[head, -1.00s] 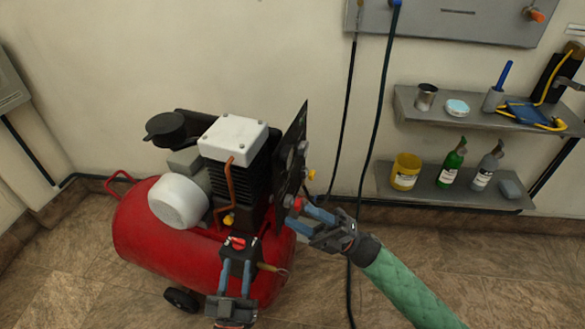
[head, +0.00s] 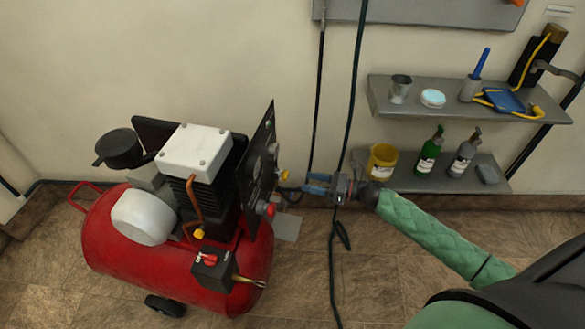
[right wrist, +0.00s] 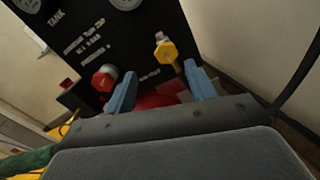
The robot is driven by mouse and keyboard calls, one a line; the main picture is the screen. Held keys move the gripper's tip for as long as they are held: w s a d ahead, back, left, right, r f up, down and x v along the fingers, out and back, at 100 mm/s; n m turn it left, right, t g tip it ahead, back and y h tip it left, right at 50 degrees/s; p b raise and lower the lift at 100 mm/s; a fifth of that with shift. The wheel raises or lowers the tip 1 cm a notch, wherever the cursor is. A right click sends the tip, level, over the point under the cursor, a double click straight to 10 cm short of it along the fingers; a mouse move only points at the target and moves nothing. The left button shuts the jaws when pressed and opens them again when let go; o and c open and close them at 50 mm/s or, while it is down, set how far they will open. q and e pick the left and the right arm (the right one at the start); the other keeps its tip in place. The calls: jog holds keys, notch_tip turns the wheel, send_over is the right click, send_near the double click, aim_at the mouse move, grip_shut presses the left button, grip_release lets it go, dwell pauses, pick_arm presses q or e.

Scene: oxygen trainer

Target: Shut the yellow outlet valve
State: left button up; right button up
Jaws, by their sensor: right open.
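The yellow outlet valve (head: 284,175) sticks out from the right side of the black panel on the red compressor. In the right wrist view the open right gripper (right wrist: 160,72) faces the panel; I cannot tell whether a finger touches the knob. My left gripper is not in view.
A red knob (head: 266,208) sits on the panel below the yellow valve, near the left finger in the right wrist view. A black hose (head: 350,110) hangs behind my right gripper. Shelves (head: 400,183) with bottles and cans are on the wall.

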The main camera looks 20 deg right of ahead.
aim_at(285, 176)
jog(key=p+x, duration=0.1)
jog(key=x, duration=0.6)
jog(key=shift+w+f, duration=0.2)
jog(key=shift+w, duration=0.35)
jog(key=c, duration=1)
